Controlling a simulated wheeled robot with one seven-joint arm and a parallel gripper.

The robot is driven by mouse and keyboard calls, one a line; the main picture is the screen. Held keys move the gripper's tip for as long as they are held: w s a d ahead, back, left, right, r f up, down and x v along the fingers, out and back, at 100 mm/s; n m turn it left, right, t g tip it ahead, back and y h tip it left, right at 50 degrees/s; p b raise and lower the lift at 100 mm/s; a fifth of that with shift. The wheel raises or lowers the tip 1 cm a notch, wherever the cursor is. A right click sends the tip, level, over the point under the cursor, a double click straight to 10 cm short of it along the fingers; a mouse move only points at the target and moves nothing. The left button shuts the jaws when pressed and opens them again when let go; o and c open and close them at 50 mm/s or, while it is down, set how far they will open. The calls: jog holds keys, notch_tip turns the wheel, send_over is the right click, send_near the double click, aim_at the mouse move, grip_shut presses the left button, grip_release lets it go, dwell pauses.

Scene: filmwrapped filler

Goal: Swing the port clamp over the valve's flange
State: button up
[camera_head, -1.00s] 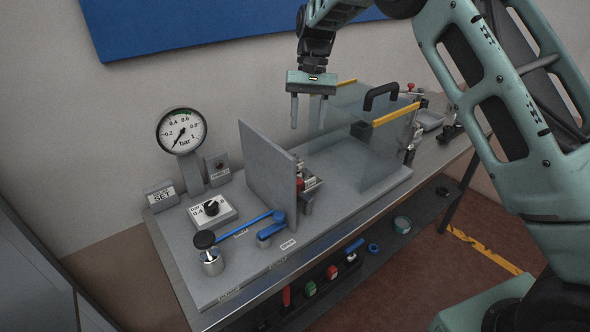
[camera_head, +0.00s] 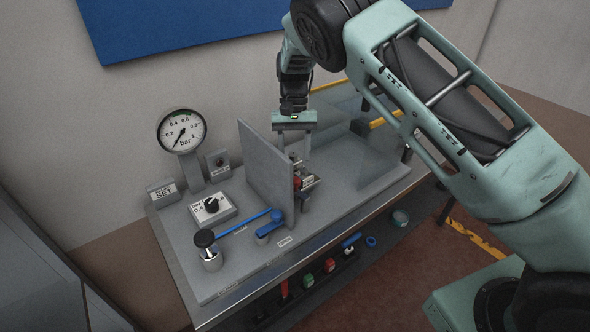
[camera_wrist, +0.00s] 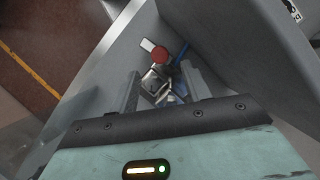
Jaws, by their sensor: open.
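The valve assembly (camera_head: 303,182), small metallic parts with a red piece, stands on the bench plate just right of the upright grey panel (camera_head: 268,172). In the wrist view a round red cap (camera_wrist: 159,54) sits beyond bright metal parts (camera_wrist: 157,82). I cannot tell clamp from flange among these parts. My gripper (camera_head: 295,148) is open and points down, above the valve and right of the panel. In the wrist view the metal parts show between and beyond its fingers (camera_wrist: 162,85); no hold on them shows. The fingers hide part of them.
The grey panel stands close to the gripper's left. A clear guard (camera_head: 345,140) with a yellow edge stands to the right, partly behind my arm. A pressure gauge (camera_head: 182,131), a dial box (camera_head: 212,209) and a blue lever (camera_head: 268,230) are left and in front.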

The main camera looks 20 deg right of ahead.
aim_at(295, 179)
jog(key=p+x, duration=0.1)
jog(key=x, duration=0.5)
jog(key=shift+s+f+p, duration=0.15)
jog(key=shift+f+p, duration=0.15)
jog(key=shift+p, duration=0.1)
